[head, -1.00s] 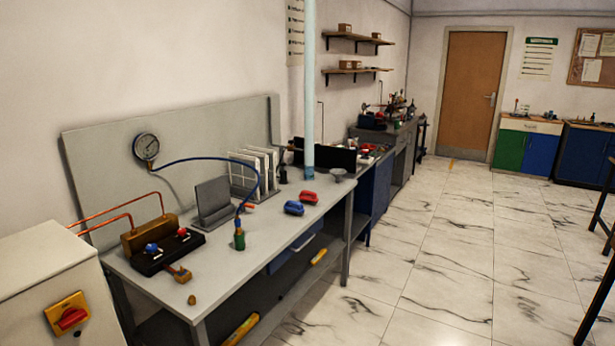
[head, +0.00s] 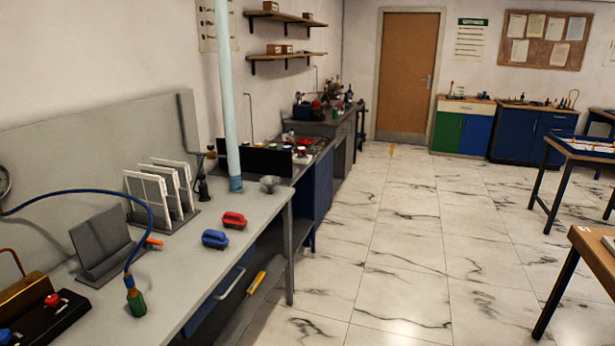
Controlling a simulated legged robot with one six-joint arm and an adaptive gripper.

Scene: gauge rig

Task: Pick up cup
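A small grey metal vessel (head: 270,183) with a wide rim and a narrow base stands near the far right end of the grey workbench (head: 195,292). It is the only cup-like thing I can make out there, and I cannot tell for sure that it is a cup. It stands just right of the pale blue vertical pipe (head: 229,110). My gripper is not in view.
Marble floor (head: 400,250) is clear right of the bench. A wooden table (head: 597,252) stands at the right.

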